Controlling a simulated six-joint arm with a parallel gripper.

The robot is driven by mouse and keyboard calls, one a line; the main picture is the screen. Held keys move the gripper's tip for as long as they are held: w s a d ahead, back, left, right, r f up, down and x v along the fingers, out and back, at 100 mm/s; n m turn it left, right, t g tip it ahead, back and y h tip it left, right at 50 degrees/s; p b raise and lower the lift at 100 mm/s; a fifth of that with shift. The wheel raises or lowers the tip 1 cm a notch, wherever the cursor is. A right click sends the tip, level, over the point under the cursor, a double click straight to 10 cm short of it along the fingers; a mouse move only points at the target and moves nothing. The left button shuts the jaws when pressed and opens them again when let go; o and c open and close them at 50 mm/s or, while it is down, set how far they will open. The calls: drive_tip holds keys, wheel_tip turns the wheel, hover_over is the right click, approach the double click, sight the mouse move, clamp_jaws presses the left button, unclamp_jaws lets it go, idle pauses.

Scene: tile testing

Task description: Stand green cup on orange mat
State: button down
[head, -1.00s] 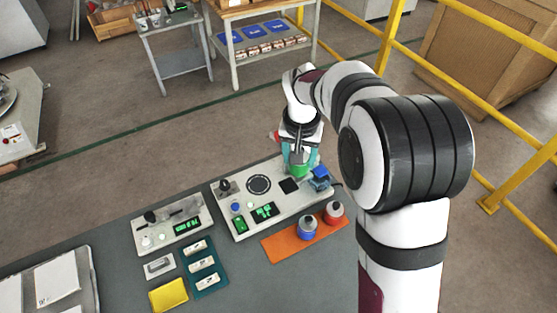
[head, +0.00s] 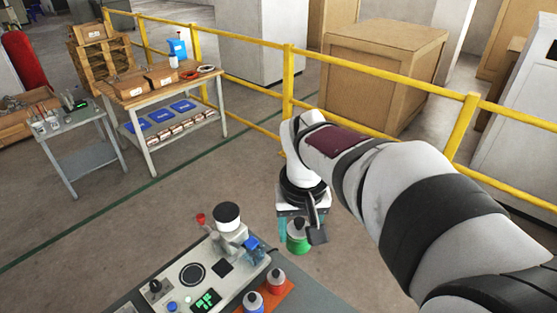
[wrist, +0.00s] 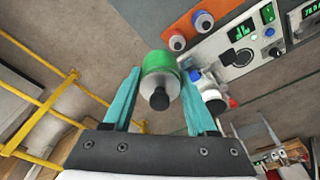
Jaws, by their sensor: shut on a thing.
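My gripper (head: 299,236) is shut on the green cup (head: 298,243), which has a grey upper part and a black knob. In the wrist view the green cup (wrist: 158,62) sits between the two teal fingers. It hangs in the air to the right of the test panel, clear of any surface. The orange mat (head: 288,291) lies on the bench at the bottom, partly cut off by the frame. A blue cup (head: 253,301) and a red cup (head: 276,279) stand on it. The mat (wrist: 184,22) also shows at the top of the wrist view.
The test panel (head: 200,292) lies left of the mat, with a blue fixture (head: 252,246) and a white device with a black top (head: 228,217) at its far end. A yellow railing (head: 374,70) runs behind my arm.

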drive_tip(key=shift+n, duration=0.3)
drive_tip(key=shift+s+a+f, duration=1.35)
drive_tip(key=shift+a+f, duration=1.25)
drive_tip(key=shift+f, duration=1.1)
drive_tip(key=shift+s+a+f, duration=1.35)
drive_tip(key=shift+a+f, duration=1.2)
drive_tip(key=shift+f, duration=1.15)
drive_tip(key=shift+s+a+f, duration=1.35)
drive_tip(key=shift+a+f, duration=1.25)
drive_tip(key=shift+f, duration=1.1)
drive_tip(key=shift+f, duration=0.3)
unclamp_jaws()
wheel_tip(320, 180, up, 6)
